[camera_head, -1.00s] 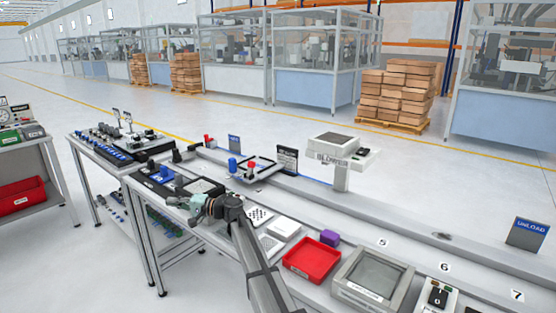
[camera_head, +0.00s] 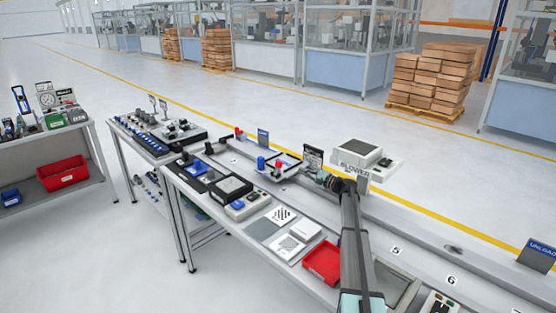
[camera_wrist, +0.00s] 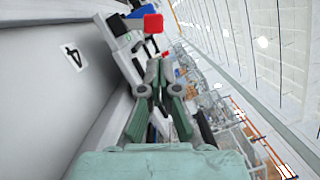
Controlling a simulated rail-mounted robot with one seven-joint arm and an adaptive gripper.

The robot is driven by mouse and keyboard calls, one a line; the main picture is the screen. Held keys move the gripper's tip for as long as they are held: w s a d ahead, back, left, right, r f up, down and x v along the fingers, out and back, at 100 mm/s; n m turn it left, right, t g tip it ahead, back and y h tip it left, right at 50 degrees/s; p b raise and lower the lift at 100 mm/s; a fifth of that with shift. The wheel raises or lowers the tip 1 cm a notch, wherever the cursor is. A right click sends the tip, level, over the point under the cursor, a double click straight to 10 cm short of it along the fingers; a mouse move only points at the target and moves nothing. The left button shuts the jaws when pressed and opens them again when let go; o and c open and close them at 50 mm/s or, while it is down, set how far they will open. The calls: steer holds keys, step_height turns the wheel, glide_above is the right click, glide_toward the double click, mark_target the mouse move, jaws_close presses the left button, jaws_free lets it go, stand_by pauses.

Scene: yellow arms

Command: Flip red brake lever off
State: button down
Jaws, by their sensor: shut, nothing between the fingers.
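A carriage (camera_head: 268,172) on the rail carries a red knob (camera_head: 278,164) and a blue knob (camera_head: 261,162). A smaller red piece (camera_head: 238,131) stands farther along the rail; I cannot tell which red part is the brake lever, or its position. My gripper (camera_head: 323,178) is right of the carriage, apart from it, beside a black sign. In the wrist view my gripper (camera_wrist: 160,80) is shut and empty. A red block (camera_wrist: 153,23) and a smaller red part (camera_wrist: 165,54) show beyond its fingertips, which partly cover what lies behind.
A black sign (camera_head: 313,158) and a pale machine (camera_head: 360,156) stand close to my gripper. A blue sign (camera_head: 263,138) stands behind the rail. A red tray (camera_head: 322,262), white plates and dark devices lie on the bench in front.

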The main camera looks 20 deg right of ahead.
mark_target(278, 168)
steer(key=shift+d+f, duration=0.15)
steer(key=shift+d, duration=0.45)
steer(key=p+x, duration=0.4)
steer(key=x, duration=0.5)
steer(key=shift+w, duration=0.15)
steer(key=shift+w+a, duration=0.3)
steer(key=shift+w, duration=0.05)
steer(key=shift+s+a+b, duration=0.1)
steer(key=shift+b, duration=0.4)
